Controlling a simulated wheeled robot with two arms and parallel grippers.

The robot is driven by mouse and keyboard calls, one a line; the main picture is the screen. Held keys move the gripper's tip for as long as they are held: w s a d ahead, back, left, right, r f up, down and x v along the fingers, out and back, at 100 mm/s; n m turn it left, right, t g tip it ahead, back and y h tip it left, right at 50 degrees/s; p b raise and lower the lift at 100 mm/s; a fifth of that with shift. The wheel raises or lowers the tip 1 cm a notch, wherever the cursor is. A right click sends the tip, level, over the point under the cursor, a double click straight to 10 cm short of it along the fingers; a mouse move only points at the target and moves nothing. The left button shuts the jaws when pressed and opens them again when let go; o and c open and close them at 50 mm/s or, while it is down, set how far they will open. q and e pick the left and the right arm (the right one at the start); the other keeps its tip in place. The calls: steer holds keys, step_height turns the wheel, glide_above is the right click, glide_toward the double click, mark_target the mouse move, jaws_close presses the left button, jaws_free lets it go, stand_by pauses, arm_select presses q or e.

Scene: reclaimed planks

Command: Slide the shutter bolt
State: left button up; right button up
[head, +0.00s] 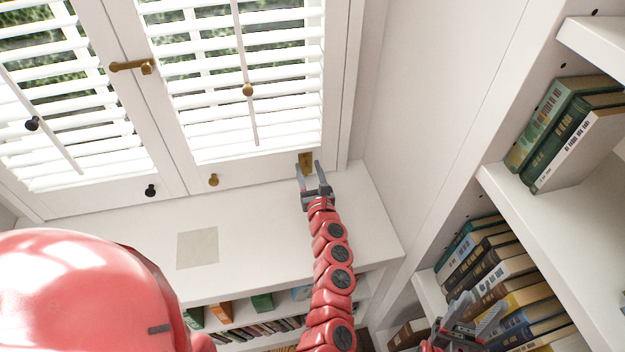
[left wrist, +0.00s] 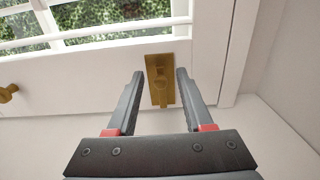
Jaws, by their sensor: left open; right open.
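A brass bolt (head: 306,158) on a small upright plate is mounted low at the right end of the white shutter's bottom rail (head: 250,168). In the left wrist view the bolt (left wrist: 161,82) shows between my left gripper's fingers, with its knob toward the lower part of the plate. My left gripper (head: 309,171) is open, its fingers on either side of the bolt with gaps visible on both sides. Whether the tips touch the rail cannot be told. My right gripper (head: 473,318) is open at the lower right, in front of the bookshelf, away from the shutter.
A brass latch (head: 132,66) joins the shutter panels. Brass knobs (head: 213,180) and dark knobs (head: 150,190) sit on the shutters. A pale square (head: 198,248) lies on the bare white sill top. Bookshelves with green books (head: 560,125) stand right.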

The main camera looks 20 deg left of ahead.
arm_select(q)
steer(key=b+v, duration=0.1)
steer(key=v, duration=1.4)
steer(key=shift+s+d, duration=0.15)
steer(key=shift+d, duration=0.1)
steer(key=shift+v, duration=0.85)
steer(key=shift+a, duration=0.1)
